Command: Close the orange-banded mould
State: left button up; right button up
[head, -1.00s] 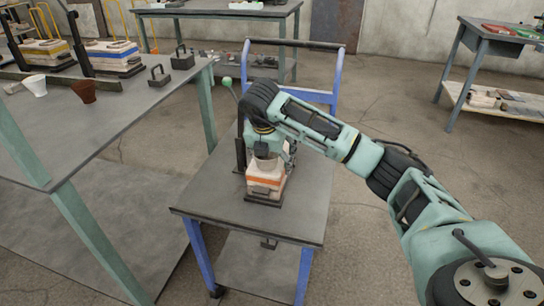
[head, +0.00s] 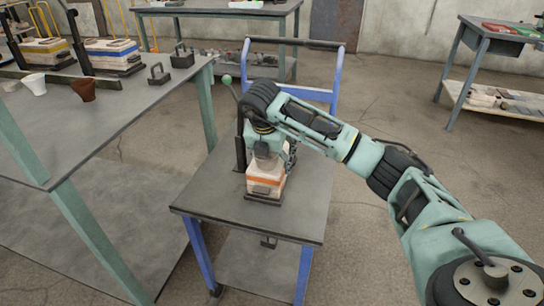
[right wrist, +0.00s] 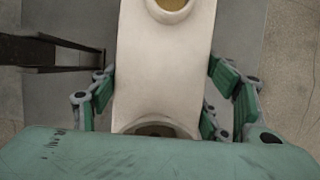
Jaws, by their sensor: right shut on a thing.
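The orange-banded mould (head: 264,181) is a cream block on a dark base, standing on the grey-topped cart (head: 225,212). My right gripper (head: 270,157) comes down on it from above, and the arm hides part of its top. In the right wrist view, the cream upper part of the mould (right wrist: 165,65) lies between the green fingers of my right gripper (right wrist: 162,85). The fingers are shut on its sides. Two round openings show in its upper face. The seam between the mould's halves is too small to judge. My left gripper is out of view.
A dark upright post (head: 240,153) stands just left of the mould, near a green knob (head: 227,79). The left bench (head: 95,115) holds a white cup (head: 36,84), a brown cup (head: 84,90), a blue-banded mould (head: 112,52) and a yellow-banded mould (head: 45,49). The cart's front is clear.

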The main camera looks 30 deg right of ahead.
jog(key=o, duration=2)
jog(key=shift+r, duration=0.15)
jog(key=shift+o, duration=0.9)
jog(key=shift+s+f, duration=0.1)
jog(key=shift+f, duration=0.1)
jog(key=v, duration=1.2)
jog(key=shift+r, duration=0.15)
